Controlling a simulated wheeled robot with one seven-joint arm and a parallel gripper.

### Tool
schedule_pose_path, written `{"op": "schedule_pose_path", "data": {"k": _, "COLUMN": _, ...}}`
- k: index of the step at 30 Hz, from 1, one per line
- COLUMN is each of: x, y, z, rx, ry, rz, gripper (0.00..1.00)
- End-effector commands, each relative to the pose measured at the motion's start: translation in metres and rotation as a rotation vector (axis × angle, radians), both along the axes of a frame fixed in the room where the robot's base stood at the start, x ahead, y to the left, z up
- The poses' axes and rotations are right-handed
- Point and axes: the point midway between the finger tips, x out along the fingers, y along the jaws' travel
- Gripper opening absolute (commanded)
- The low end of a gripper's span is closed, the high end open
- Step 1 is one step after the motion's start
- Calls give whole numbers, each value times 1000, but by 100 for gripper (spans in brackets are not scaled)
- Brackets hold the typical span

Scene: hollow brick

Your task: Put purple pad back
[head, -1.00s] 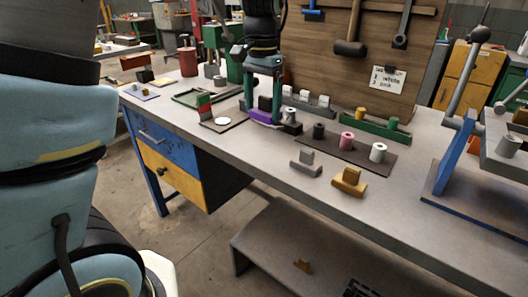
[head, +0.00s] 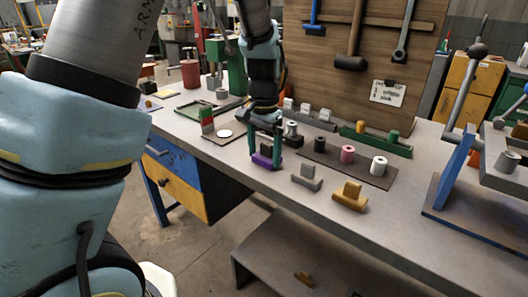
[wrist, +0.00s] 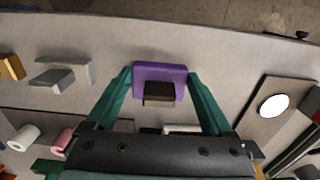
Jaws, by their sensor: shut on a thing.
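The purple pad (head: 264,161), with a dark block on top, is between the fingers of my gripper (head: 266,146) near the bench's front edge. In the wrist view the pad (wrist: 160,72) lies between the two green fingertips (wrist: 160,84), which are shut on it. I cannot tell whether its underside touches the bench. A grey pad (head: 306,177) and a yellow pad (head: 350,197) stand to its right, apart from it, along the same front edge. The grey pad also shows in the wrist view (wrist: 62,76).
A dark mat (head: 335,173) with black, pink and white spools lies behind the pads. A green rack (head: 376,143) is beyond it. A plate (head: 222,138) with a white disc and a red-green block stands at left. A blue-based vise (head: 455,200) is at far right.

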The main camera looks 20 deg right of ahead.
Motion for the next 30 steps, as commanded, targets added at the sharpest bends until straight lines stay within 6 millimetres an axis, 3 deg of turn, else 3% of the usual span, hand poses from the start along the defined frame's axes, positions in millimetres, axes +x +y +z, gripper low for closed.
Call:
{"op": "schedule_pose_path", "data": {"k": 2, "x": 0, "y": 0, "z": -3, "rx": 1, "ry": 0, "rz": 1, "gripper": 42}}
{"op": "schedule_pose_path", "data": {"k": 3, "x": 0, "y": 0, "z": -2, "rx": 0, "ry": 0, "rz": 1, "gripper": 91}}
{"op": "schedule_pose_path", "data": {"k": 6, "x": 0, "y": 0, "z": -2, "rx": 0, "ry": 0, "rz": 1, "gripper": 100}}
{"op": "schedule_pose_path", "data": {"k": 17, "x": 0, "y": -1, "z": 8, "rx": -2, "ry": 0, "rz": -1, "gripper": 100}}
{"op": "schedule_pose_path", "data": {"k": 30, "x": 0, "y": -1, "z": 94, "rx": -3, "ry": -3, "rz": -1, "gripper": 100}}
